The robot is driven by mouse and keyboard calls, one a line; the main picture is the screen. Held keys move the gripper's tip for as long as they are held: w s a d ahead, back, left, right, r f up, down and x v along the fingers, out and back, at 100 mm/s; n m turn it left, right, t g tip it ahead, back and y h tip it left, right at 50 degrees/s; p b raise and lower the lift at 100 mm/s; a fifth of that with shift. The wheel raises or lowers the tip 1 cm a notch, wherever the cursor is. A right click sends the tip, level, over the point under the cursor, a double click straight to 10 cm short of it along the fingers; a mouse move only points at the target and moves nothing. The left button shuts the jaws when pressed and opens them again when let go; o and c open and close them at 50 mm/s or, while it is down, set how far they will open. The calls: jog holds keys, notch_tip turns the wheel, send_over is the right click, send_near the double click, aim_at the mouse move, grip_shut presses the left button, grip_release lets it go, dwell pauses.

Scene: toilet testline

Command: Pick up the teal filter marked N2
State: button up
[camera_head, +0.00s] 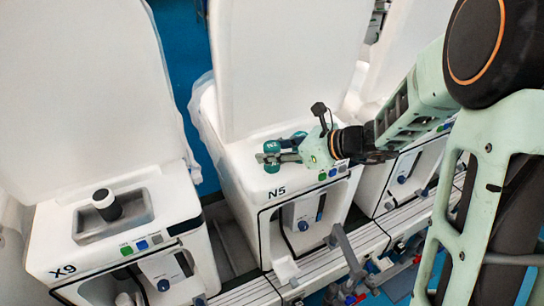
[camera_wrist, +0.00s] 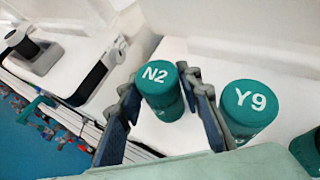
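The teal filter marked N2 (camera_wrist: 158,88) stands upright on a white surface in the wrist view, its label facing up. My gripper (camera_wrist: 160,84) is open, with one dark finger on each side of this filter. The gaps to the filter look small, and contact cannot be made out. In the head view my gripper (camera_head: 271,157) is over the white top of the unit marked N5 (camera_head: 250,185), at a teal filter (camera_head: 272,149); its label is too small to read surely.
A teal filter marked Y9 (camera_wrist: 249,108) stands close to the right of my gripper. Part of another teal filter (camera_wrist: 308,150) shows at the right edge. Raised white lids stand behind the units.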

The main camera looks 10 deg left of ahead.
jog(key=c, duration=0.7)
jog(key=shift+o, duration=0.2)
jog(key=shift+r, duration=0.1)
